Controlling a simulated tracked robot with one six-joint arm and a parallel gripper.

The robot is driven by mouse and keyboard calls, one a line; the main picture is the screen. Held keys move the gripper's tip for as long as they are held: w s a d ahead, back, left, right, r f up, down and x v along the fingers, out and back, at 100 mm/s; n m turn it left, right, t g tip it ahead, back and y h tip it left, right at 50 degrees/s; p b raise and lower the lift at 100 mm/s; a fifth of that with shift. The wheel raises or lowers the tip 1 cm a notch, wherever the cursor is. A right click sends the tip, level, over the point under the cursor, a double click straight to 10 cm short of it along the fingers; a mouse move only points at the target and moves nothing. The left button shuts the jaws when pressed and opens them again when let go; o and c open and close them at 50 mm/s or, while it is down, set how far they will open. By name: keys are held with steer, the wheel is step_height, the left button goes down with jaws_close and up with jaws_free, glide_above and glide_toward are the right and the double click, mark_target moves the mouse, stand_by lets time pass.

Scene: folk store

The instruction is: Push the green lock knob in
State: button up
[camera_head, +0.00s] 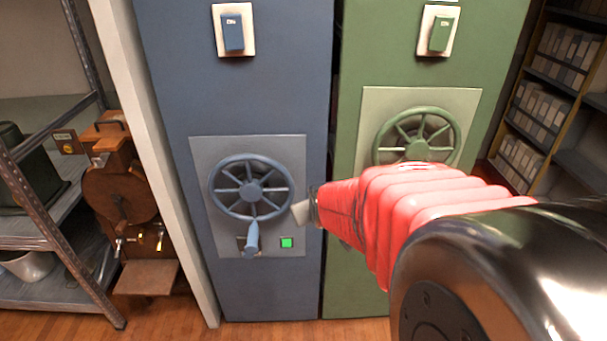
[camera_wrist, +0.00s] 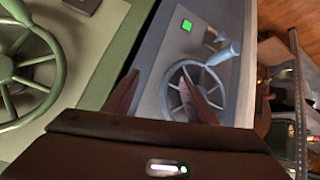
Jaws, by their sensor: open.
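A small bright green square knob (camera_head: 287,242) sits on the lower right of the grey-blue plate (camera_head: 296,160) on the blue cabinet. It also shows near the top of the wrist view (camera_wrist: 186,24). A blue spoked handwheel (camera_head: 251,187) with a handle pointing down sits on the same plate, to the knob's left. My gripper (camera_head: 303,212) is up and right of the knob in the head view, beside the plate's right edge, apart from the knob. In the wrist view its two dark fingers (camera_wrist: 158,97) are spread and empty. One finger overlaps the handwheel.
A green cabinet (camera_head: 345,270) with its own handwheel (camera_head: 380,140) stands close on the right, partly behind my red-sleeved arm. A brown wooden machine (camera_head: 120,192) and metal shelving (camera_head: 62,245) are at left. Shelves of boxes (camera_head: 536,100) are at right.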

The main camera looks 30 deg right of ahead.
steer(key=d+f+m+t+h, duration=0.1)
steer(key=d+f+t, duration=0.2)
steer(key=d+f, duration=1.2)
steer(key=s+d+f+m+t+h, duration=0.2)
steer(key=s+d+f, duration=0.1)
steer(key=s, duration=0.4)
steer(key=s+d+f+m+t+h, duration=0.2)
steer(key=s+d+f+m, duration=0.1)
steer(key=s, duration=0.4)
steer(key=shift+s+d+f, duration=0.4)
steer(key=shift+d+f, duration=0.15)
steer(key=shift+f, duration=0.35)
steer(key=x, duration=1.4)
steer(key=shift+r, duration=0.2)
steer(key=shift+c, duration=0.4)
steer(key=shift+a, duration=0.1)
jaws_close()
